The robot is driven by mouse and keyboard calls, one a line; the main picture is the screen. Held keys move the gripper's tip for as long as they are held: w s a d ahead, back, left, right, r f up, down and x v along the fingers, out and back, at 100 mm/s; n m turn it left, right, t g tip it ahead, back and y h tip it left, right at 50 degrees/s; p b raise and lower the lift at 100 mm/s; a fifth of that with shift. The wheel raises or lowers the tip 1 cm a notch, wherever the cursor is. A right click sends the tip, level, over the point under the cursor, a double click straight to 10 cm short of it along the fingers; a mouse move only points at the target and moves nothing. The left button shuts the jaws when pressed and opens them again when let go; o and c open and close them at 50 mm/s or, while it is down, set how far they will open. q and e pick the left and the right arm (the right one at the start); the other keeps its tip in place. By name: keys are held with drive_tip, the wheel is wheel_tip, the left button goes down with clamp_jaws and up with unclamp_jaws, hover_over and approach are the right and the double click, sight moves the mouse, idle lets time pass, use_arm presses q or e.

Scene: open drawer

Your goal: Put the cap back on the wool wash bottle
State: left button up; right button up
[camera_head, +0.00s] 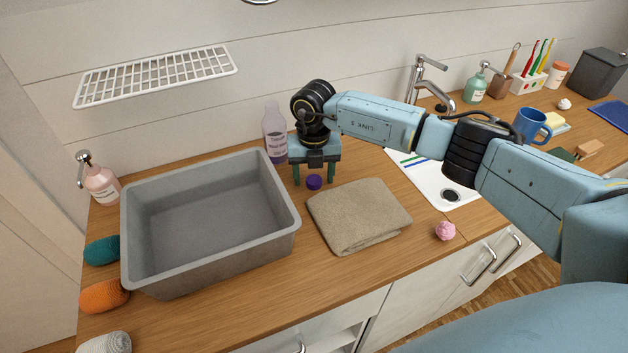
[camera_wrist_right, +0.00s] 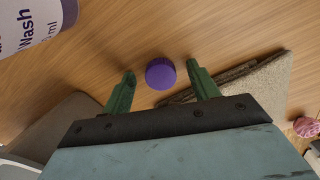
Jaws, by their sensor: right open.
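The purple cap (camera_head: 314,182) lies on the wooden counter just right of the basin. In the right wrist view the cap (camera_wrist_right: 160,73) sits between and slightly beyond the fingertips. My right gripper (camera_head: 313,183) points down over the cap, open, with its two green fingers (camera_wrist_right: 160,80) either side and apart from it. My left gripper is not in view.
The grey basin (camera_head: 130,222) stands left of the cap. A folded beige towel (camera_head: 358,214) lies close to its right. A pink puff (camera_head: 445,231) and the sink (camera_head: 432,182) are further right. A wire shelf (camera_head: 157,75) hangs on the wall.

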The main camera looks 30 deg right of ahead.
sight(314, 179)
drive_tip(key=c, duration=1.1)
drive_tip(key=shift+o, duration=0.2)
drive_tip(key=shift+r, duration=0.1)
wheel_tip(314, 179, up, 10)
drive_tip(key=shift+p, duration=0.35)
